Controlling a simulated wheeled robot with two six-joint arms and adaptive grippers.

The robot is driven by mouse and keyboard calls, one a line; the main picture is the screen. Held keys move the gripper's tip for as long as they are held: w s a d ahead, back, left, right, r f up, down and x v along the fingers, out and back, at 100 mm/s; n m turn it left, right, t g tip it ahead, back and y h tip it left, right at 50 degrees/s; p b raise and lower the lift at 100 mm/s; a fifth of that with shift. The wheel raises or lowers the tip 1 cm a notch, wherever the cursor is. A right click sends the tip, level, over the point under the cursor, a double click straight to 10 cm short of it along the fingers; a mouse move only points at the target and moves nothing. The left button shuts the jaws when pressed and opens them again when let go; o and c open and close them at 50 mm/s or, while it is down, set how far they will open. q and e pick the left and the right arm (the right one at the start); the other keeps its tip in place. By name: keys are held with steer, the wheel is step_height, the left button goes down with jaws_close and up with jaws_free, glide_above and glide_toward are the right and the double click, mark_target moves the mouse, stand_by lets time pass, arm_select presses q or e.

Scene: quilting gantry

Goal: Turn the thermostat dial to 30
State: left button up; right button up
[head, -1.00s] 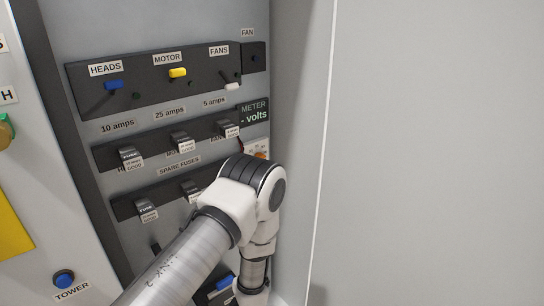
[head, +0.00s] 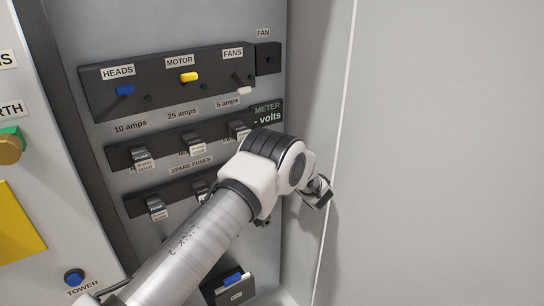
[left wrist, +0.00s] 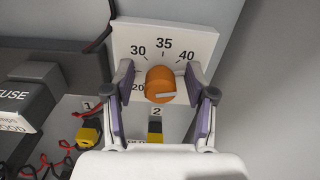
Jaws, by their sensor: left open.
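The orange thermostat dial (left wrist: 161,80) is in the middle of the left wrist view, on a white scale plate (left wrist: 199,38) marked 30, 35 and 40, with a 20 partly covered at left. A pale pointer bar on the dial lies nearly level, toward its lower right. My left gripper (left wrist: 160,76) is open, with one finger on each side of the dial; I cannot tell whether either touches it. In the head view my left arm hides the dial, and part of its wrist (head: 318,190) shows at the right.
Yellow terminals (left wrist: 87,136) and red wires lie below and left of the dial; a fuse block (left wrist: 22,100) is close at left. The head view shows a switch row (head: 170,85), fuse holders, a meter (head: 267,113), and a cabinet side wall (head: 305,70).

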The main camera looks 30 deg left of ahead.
arm_select(q)
steer(key=shift+w+a, duration=0.1)
steer(key=shift+w, duration=0.05)
jaws_close()
steer(key=shift+f+n+b, duration=0.2)
steer(key=shift+n+b, duration=0.3)
steer(key=shift+b, duration=0.5)
steer(key=n+b, duration=0.3)
steer(key=b, duration=0.3)
steer(key=n+b, duration=0.4)
steer(key=b, duration=0.2)
steer(key=f+n+b, duration=0.1)
steer(key=n+b, duration=0.2)
steer(key=b, duration=0.3)
steer(key=n+b, duration=1)
steer(key=b, duration=0.9)
steer(key=shift+r+n+b, duration=0.1)
steer(key=shift+n+b, duration=0.25)
steer(key=shift+n, duration=0.05)
steer(key=shift+r+n+b, duration=0.25)
steer(key=shift+n+b, duration=0.75)
steer(key=shift+b, duration=0.2)
